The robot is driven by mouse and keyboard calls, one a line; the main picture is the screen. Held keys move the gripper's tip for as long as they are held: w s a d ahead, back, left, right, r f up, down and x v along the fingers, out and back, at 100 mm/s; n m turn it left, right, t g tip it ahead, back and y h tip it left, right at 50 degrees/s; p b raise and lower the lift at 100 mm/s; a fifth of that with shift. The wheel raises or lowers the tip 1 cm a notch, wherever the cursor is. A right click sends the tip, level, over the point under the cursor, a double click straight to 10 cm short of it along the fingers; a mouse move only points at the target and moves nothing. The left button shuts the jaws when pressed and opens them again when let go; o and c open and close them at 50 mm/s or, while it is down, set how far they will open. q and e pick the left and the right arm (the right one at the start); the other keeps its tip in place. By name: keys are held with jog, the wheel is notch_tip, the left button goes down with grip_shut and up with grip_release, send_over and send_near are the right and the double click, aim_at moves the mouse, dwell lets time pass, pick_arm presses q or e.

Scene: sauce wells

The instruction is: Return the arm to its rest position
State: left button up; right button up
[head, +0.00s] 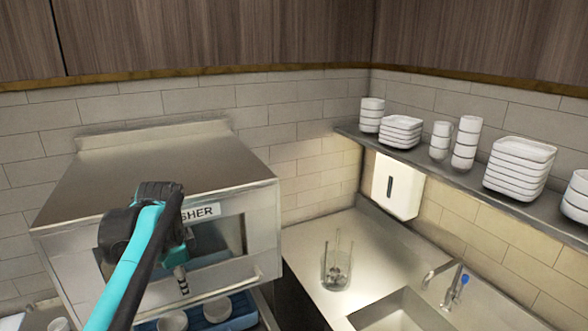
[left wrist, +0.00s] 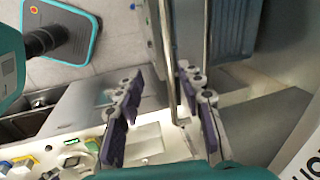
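My left arm comes in from the lower left in the head view. My left gripper (head: 182,281) is in front of the steel dishwasher hood (head: 160,175), its fingers mostly hidden by the arm. In the left wrist view, the left gripper (left wrist: 163,125) has its purple-padded fingers spread apart. A metal bar (left wrist: 170,65) runs down between or behind them; I cannot tell whether it touches a finger. No held object shows. My right gripper is in neither view.
A blue rack (head: 238,311) with white dishes (head: 172,321) is below the hood. A clear container (head: 336,268) with utensils stands on the steel counter, left of the sink (head: 400,312) and faucet (head: 440,272). The wall shelf (head: 440,160) holds stacked white dishes.

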pick_arm(q)
jog(key=s+d+f+n+t+b, duration=0.1)
jog(key=s+d+f+n+b, duration=0.2)
jog(key=f, duration=0.7)
jog(key=s+d+f+n+t+b, duration=0.2)
jog(key=s+d+f+n+b, duration=0.2)
jog(key=s+f+b, duration=0.3)
jog(key=s+d+f+n+t+h+b, duration=0.1)
jog(key=s+d+f+n+b, duration=0.2)
jog(key=f, duration=1.2)
jog(key=s+d+b, duration=0.2)
jog(key=d+b, duration=0.1)
jog(key=b, duration=0.1)
jog(key=shift+s+n+t, duration=0.2)
jog(key=shift+n+t, duration=0.2)
jog(key=shift+w+f, duration=0.1)
jog(key=shift+c, duration=0.5)
